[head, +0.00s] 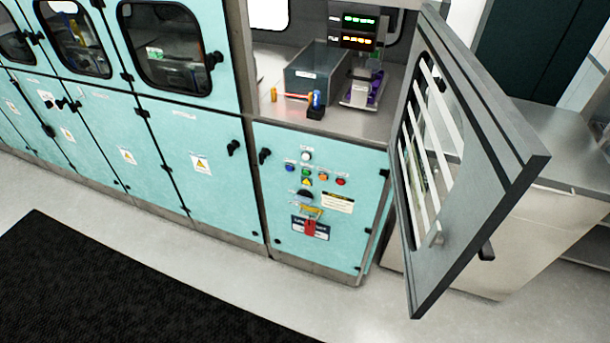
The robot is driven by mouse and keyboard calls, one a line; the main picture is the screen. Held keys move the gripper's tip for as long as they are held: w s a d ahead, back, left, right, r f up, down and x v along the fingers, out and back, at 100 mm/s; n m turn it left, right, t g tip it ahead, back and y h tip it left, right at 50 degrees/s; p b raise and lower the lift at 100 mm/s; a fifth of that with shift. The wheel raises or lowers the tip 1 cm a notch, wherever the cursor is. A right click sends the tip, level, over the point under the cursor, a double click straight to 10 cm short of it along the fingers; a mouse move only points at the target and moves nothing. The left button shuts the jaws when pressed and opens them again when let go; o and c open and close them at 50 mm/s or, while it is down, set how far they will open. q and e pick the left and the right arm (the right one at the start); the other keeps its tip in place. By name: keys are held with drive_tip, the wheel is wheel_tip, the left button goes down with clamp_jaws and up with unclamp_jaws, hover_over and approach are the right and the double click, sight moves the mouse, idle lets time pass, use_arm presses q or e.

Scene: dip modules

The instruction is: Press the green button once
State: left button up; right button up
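The green button (306,172) is a small round button on the turquoise front panel (345,240) of the cabinet under the open bay. A white button or lamp (306,156) sits above it, a blue one (290,168) to its left, and an orange one (323,177) and a red one (340,181) to its right. Nothing covers the green button. Neither of my grippers shows in the head view.
A grey door (470,190) with a slatted window stands open at the right of the panel, jutting toward me. The bay holds a grey bin (312,80). Floor (200,255) in front is clear, with a black mat (100,290).

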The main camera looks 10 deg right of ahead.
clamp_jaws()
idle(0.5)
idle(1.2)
